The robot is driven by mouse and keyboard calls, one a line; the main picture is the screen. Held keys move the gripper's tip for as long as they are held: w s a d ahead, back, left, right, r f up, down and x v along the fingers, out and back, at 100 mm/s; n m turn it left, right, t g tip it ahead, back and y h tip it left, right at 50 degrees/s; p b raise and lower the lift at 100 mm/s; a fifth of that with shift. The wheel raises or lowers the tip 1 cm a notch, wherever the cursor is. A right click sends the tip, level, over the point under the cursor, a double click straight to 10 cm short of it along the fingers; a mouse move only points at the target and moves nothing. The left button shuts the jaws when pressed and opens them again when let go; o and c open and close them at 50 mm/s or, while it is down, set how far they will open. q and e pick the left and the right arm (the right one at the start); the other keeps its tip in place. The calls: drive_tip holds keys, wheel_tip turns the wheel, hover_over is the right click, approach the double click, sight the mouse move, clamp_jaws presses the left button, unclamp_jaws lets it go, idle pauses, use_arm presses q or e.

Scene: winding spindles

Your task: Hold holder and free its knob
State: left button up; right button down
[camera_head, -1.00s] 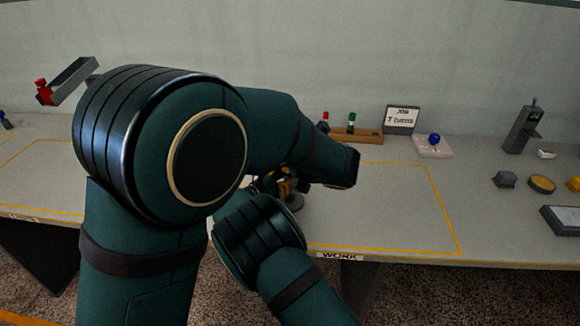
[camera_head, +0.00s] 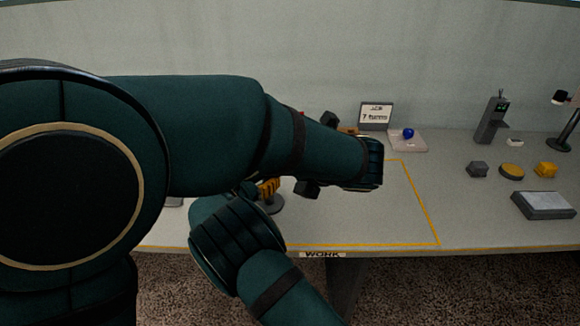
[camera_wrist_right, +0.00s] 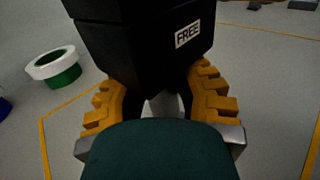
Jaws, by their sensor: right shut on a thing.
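The holder (camera_wrist_right: 145,45) is a black block with a white FREE label, above a grey post (camera_wrist_right: 165,105) in the right wrist view. My right gripper (camera_wrist_right: 157,82) has its yellow-padded fingers closed around it, low on the block. The left gripper is mostly hidden behind that arm, with dark parts (camera_head: 308,188) showing. I cannot make out the knob.
A sign reading 7 turns (camera_head: 376,116) and a pale pad with a blue ball (camera_head: 408,133) stand at the back. A grey block (camera_head: 478,169), yellow pieces (camera_head: 512,171) and a grey tray (camera_head: 542,205) lie right. The yellow-outlined area's right part is clear.

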drive_tip(key=c, duration=0.6)
unclamp_jaws()
drive_tip(key=shift+c, duration=0.2)
